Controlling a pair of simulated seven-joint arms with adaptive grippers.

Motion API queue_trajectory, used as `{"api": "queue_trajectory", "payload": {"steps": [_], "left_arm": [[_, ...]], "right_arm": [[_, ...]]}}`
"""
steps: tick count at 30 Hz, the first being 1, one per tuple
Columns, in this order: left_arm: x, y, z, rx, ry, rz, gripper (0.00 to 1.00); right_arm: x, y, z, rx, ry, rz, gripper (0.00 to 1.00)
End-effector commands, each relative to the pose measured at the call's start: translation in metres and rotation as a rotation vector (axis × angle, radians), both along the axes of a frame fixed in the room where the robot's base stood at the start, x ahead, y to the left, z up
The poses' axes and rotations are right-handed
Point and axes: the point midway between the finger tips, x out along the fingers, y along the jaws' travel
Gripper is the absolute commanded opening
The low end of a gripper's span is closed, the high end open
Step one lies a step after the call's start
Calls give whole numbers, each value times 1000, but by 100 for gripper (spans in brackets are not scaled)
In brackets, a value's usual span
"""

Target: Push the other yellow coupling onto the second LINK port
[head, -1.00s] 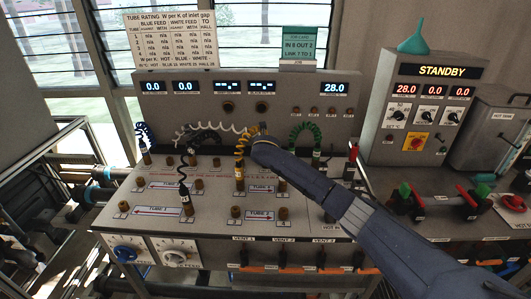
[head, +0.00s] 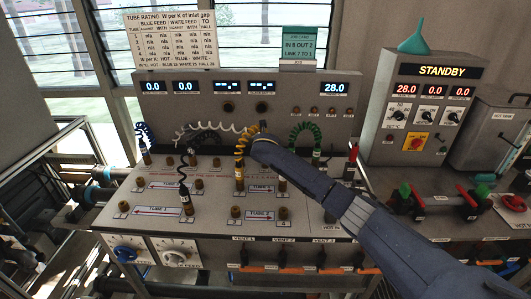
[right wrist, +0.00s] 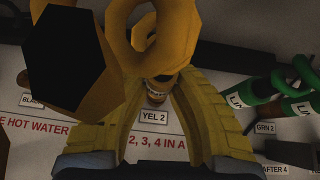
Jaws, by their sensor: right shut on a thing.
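A coiled yellow hose (head: 242,143) shows at the middle of the bench in the head view. A yellow coupling (head: 239,173) stands upright on the bench below it. My right gripper (right wrist: 157,100) has its fingers closed around another yellow coupling (right wrist: 157,88), above the label YEL 2 (right wrist: 153,116). In the head view my right wrist hides this coupling. Yellow hose loops (right wrist: 150,30) fill the top of the right wrist view. I cannot tell which port is the second LINK port. My left gripper is not in view.
Green couplings (right wrist: 262,113) lie to the right in the wrist view, by a green hose (head: 302,133). A black-hosed coupling (head: 188,205) stands at left. Brass ports (head: 236,212) dot the bench.

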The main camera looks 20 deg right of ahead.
Motion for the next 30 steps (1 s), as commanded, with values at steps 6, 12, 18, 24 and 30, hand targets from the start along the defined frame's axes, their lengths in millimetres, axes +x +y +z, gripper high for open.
{"api": "queue_trajectory", "payload": {"steps": [6, 12, 18, 24, 30], "left_arm": [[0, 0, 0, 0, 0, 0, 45], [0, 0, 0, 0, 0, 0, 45], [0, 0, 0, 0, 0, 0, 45], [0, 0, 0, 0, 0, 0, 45], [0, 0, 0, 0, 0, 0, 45]], "right_arm": [[0, 0, 4, 0, -1, 0, 0], [0, 0, 22, 0, -1, 1, 0], [0, 0, 42, 0, -1, 0, 0], [0, 0, 57, 0, 1, 0, 0], [0, 0, 62, 0, 1, 0, 0]]}}
